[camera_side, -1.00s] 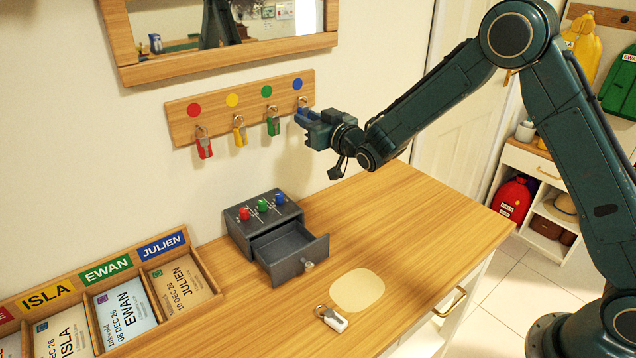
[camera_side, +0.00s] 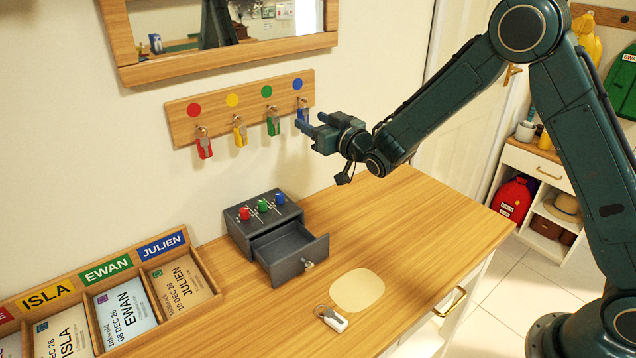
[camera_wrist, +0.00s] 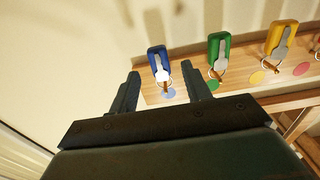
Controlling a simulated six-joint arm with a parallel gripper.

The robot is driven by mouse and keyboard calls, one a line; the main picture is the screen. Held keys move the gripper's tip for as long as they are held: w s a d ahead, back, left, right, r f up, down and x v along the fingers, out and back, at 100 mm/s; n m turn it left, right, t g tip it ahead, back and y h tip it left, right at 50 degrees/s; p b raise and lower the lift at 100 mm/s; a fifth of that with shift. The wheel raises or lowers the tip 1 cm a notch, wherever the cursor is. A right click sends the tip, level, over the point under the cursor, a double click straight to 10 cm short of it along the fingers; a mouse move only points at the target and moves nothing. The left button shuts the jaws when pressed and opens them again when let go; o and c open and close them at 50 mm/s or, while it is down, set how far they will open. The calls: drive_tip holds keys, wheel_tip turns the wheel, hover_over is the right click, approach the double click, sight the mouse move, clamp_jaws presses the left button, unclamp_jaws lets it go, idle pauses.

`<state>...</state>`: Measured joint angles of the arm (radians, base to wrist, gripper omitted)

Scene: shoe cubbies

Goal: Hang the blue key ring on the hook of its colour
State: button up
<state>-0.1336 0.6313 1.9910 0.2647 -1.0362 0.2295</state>
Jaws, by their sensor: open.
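The blue key ring (camera_side: 303,113) hangs at the right end of the wooden hook board (camera_side: 183,128), below the blue dot (camera_side: 297,84). In the wrist view the blue key ring (camera_wrist: 158,64) shows with its ring on the hook beside the blue dot (camera_wrist: 169,93). My gripper (camera_side: 308,124) is open and empty, just in front of the blue key ring and apart from it. In the wrist view its two fingers (camera_wrist: 163,86) stand on either side of the key ring with gaps. The side view partly hides the blue tag behind a finger.
Red (camera_side: 204,146), yellow (camera_side: 240,134) and green (camera_side: 272,125) key rings hang under their own dots. A small grey drawer box (camera_side: 262,240) with its drawer open stands on the table. A white-tagged key ring (camera_side: 333,319) lies near the beige mat (camera_side: 357,290). A mirror hangs above.

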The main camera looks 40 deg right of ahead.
drive_tip(key=s, duration=1.1)
drive_tip(key=shift+s, duration=0.2)
idle(0.4)
drive_tip(key=shift+d+r, duration=0.1)
drive_tip(key=s+d+r+m+g+h, duration=0.55)
drive_tip(key=s+d, duration=0.35)
drive_tip(key=d, duration=0.2)
drive_tip(key=s+a+n+g+y, duration=0.2)
drive_tip(key=s+a+g, duration=0.1)
drive_tip(key=s, duration=0.9)
drive_tip(key=s+a+n+g+y, duration=0.3)
drive_tip(key=s+a+g, duration=0.1)
drive_tip(key=s, duration=0.7)
drive_tip(key=shift+s+r, duration=0.15)
drive_tip(key=shift+s, duration=0.2)
drive_tip(key=shift+a+n+y, duration=0.1)
drive_tip(key=shift+n+y, duration=0.15)
